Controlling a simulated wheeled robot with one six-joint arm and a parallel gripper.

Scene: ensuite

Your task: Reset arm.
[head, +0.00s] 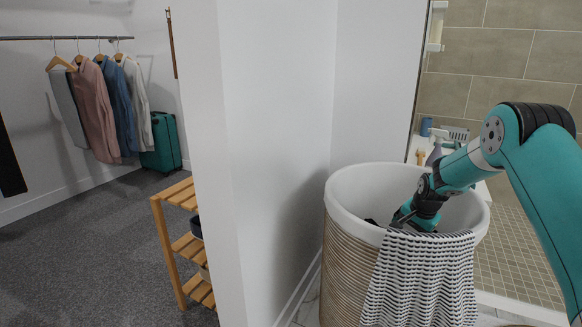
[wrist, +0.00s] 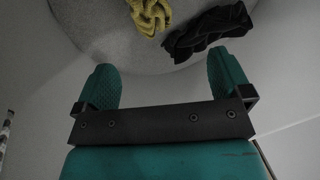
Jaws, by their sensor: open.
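My gripper (head: 403,216) is lowered into the mouth of a tall laundry basket (head: 345,188) with a white lining and a woven outside. In the wrist view my gripper (wrist: 163,88) is open, with its two teal fingertips apart and nothing between them. Beyond the fingertips a yellow-green cloth (wrist: 150,14) and a black cloth (wrist: 208,32) lie on the basket's pale bottom. A patterned black-and-white cloth (head: 420,280) hangs over the basket's front rim, just below my gripper. The fingertips are partly hidden in the head view.
A white wall (head: 275,130) stands behind and left of the basket. A wooden shelf (head: 172,240), hanging clothes (head: 97,105) and a teal suitcase (head: 161,142) are at left. Bottles (head: 436,148) stand behind my arm near the tiled shower. Grey carpet at left is clear.

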